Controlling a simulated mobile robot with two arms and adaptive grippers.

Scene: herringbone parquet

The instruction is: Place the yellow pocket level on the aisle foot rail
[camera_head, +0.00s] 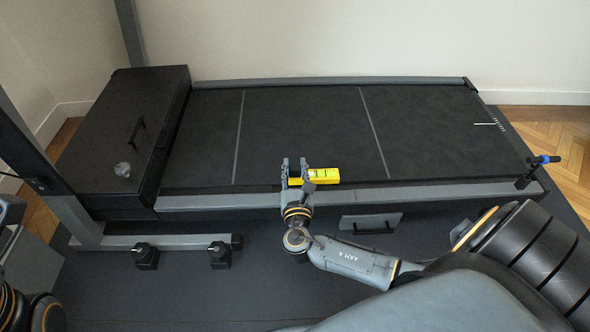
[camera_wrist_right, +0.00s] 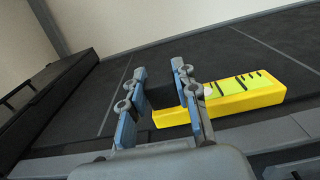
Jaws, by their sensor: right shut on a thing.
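The yellow pocket level (camera_head: 325,174) is a small bright yellow bar with lighter yellow-green panels. My right gripper (camera_head: 294,172) is shut on it near its left end. The level lies roughly along the near foot rail (camera_head: 420,193), a grey strip on the treadmill's near side, and shows over the belt's near edge. I cannot tell whether it touches anything below. In the right wrist view, the level (camera_wrist_right: 245,96) extends to the right from between my right gripper's fingers (camera_wrist_right: 160,92). The fingers hide part of it. My left gripper is not in view.
The dark treadmill belt (camera_head: 300,125) is clear, with a far rail (camera_head: 330,81) behind it. A black motor housing (camera_head: 125,125) stands left. A small post with a blue-ended handle (camera_head: 537,168) stands at the rail's right end. A grey panel with a handle (camera_head: 370,222) is below the rail.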

